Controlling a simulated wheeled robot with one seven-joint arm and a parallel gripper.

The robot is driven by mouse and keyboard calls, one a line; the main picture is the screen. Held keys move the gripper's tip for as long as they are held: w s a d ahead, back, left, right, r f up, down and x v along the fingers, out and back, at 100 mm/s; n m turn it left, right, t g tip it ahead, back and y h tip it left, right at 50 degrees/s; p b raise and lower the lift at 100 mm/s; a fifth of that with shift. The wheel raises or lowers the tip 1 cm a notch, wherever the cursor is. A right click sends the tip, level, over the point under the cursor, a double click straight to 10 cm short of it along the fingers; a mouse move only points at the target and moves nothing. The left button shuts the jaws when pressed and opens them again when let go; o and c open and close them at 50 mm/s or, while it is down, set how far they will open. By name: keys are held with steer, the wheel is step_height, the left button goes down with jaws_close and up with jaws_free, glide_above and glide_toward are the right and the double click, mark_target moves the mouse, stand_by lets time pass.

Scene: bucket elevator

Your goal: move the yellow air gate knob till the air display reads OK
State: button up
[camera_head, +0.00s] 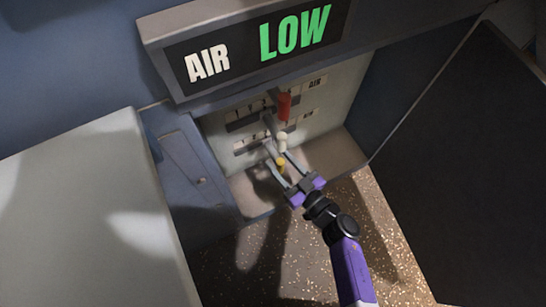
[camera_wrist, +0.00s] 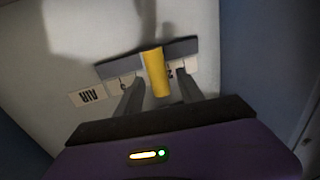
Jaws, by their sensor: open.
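The air display (camera_head: 258,46) at the top of the head view shows AIR in white and LOW in green. The yellow air gate knob (camera_head: 280,162) is the lowest of three knobs on the panel below it. In the wrist view the yellow knob (camera_wrist: 156,72) sticks out from a dark slot. My gripper (camera_head: 277,157) is open, with one finger on each side of the yellow knob; the wrist view shows my gripper (camera_wrist: 158,88) the same way. Gaps show between knob and fingers, and I see no grip on it.
A red knob (camera_head: 284,106) and a white knob (camera_head: 281,140) stand just above the yellow one. An AIR label (camera_wrist: 87,94) is beside the slot. A pale cabinet (camera_head: 85,215) stands at left and a dark panel (camera_head: 470,170) at right. Speckled floor (camera_head: 385,225) lies between.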

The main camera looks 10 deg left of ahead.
steer(key=shift+a, duration=0.1)
jaws_close()
stand_by(1.4)
